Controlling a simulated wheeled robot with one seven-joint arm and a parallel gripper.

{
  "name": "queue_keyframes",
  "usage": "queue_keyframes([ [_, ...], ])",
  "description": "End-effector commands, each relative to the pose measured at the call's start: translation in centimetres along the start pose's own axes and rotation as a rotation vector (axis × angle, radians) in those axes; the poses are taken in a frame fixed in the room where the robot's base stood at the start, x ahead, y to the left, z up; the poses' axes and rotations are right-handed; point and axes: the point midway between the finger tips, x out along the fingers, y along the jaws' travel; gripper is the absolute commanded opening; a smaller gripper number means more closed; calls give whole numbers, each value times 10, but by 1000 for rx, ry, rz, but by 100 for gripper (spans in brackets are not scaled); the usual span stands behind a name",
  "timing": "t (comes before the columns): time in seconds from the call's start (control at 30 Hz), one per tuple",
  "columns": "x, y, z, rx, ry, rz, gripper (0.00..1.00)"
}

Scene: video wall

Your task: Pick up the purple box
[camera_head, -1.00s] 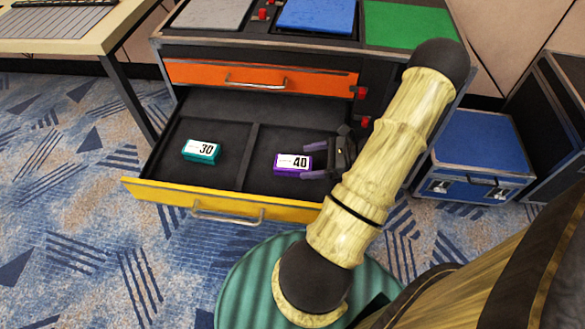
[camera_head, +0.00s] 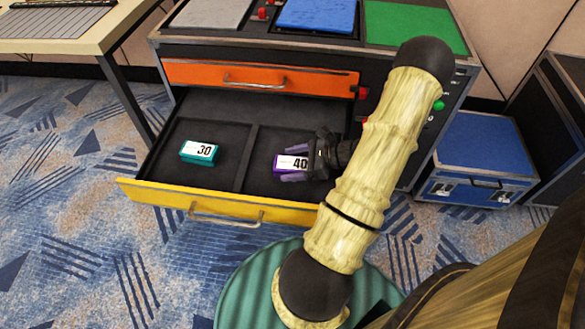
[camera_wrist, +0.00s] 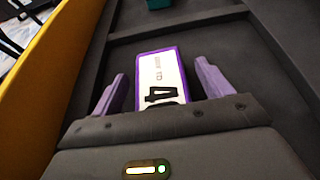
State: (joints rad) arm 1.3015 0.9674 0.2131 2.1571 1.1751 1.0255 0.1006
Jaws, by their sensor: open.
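The purple box (camera_head: 290,162) has a white label reading 40 on top and lies in the right compartment of the open yellow-fronted drawer (camera_head: 215,204). My gripper (camera_head: 296,164) is at the box, coming in from the right. In the wrist view the purple box (camera_wrist: 155,75) lies between the two purple fingers of my gripper (camera_wrist: 163,82), with a visible gap on each side. The fingers are open. The near end of the box is hidden behind the gripper body.
A teal box (camera_head: 199,152) labelled 30 lies in the drawer's left compartment, beyond a divider (camera_head: 246,158). The orange drawer (camera_head: 262,78) above is shut. A blue case (camera_head: 476,160) stands on the floor at right. Much of both compartments' floor is bare.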

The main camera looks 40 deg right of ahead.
Motion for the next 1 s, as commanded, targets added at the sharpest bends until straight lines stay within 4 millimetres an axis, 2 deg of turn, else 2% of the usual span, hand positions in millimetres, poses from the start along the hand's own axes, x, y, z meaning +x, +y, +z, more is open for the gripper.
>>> queue_keyframes([
  [0.37, -1, 0, 0, -1, 0, 0, 78],
  [0.63, -1, 0, 0, -1, 0, 0, 25],
  [0.87, -1, 0, 1, -1, 0, 0, 25],
  [1.0, -5, 0, 10, -3, 0, 0, 25],
])
